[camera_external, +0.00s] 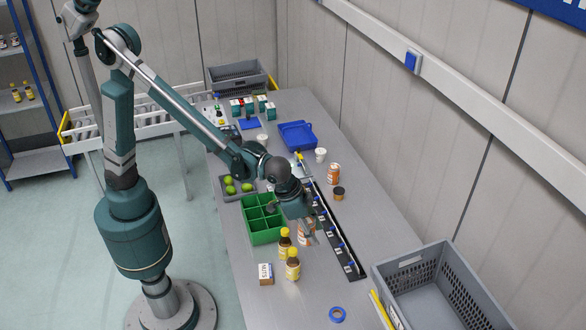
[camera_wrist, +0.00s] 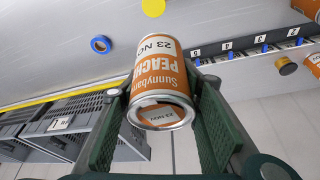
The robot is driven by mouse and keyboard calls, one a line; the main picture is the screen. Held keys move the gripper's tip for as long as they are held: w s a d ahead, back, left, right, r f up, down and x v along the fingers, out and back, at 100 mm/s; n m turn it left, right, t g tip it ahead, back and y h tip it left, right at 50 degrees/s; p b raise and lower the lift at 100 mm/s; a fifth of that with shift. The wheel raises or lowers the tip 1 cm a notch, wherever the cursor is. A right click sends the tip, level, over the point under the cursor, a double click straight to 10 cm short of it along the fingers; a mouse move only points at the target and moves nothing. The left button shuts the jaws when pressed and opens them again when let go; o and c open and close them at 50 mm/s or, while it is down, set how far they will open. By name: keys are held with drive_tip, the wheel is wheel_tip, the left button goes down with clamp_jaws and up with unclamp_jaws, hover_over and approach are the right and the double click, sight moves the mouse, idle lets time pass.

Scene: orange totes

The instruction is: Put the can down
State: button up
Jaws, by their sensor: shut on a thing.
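An orange and white can (camera_wrist: 158,85) labelled as peaches is held between the two green fingers of my gripper (camera_wrist: 160,118) in the wrist view. My gripper is shut on it. In the external view my gripper (camera_external: 306,234) points down over the table, and the can (camera_external: 304,238) shows partly behind the fingers. It is close above or on the table beside the green divided box; I cannot tell whether it touches the surface.
Two yellow-capped bottles (camera_external: 291,264) stand near my gripper. The green divided box (camera_external: 250,238) is to its left, a black numbered rail (camera_external: 338,243) to its right. Another orange can (camera_external: 334,173) stands farther back. A grey crate (camera_external: 410,262) and blue tape ring (camera_external: 337,314) are at front right.

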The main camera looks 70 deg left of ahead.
drive_tip(key=w+a+n+y+b, duration=0.1)
drive_tip(key=w+a, duration=0.3)
drive_tip(key=a, duration=0.6)
drive_tip(key=w+a+n, duration=0.2)
drive_tip(key=w+a, duration=0.1)
drive_tip(key=a, duration=0.7)
wheel_tip(320, 180, down, 11)
drive_tip(key=shift+w, duration=0.2)
drive_tip(key=shift+f, duration=0.1)
drive_tip(key=shift+f+b, duration=0.3)
drive_tip(key=shift+f, duration=2.8)
drive_tip(key=shift+f, duration=0.1)
drive_tip(key=shift+f, duration=1.75)
drive_tip(key=shift+f+b, duration=0.2)
drive_tip(key=shift+b, duration=0.1)
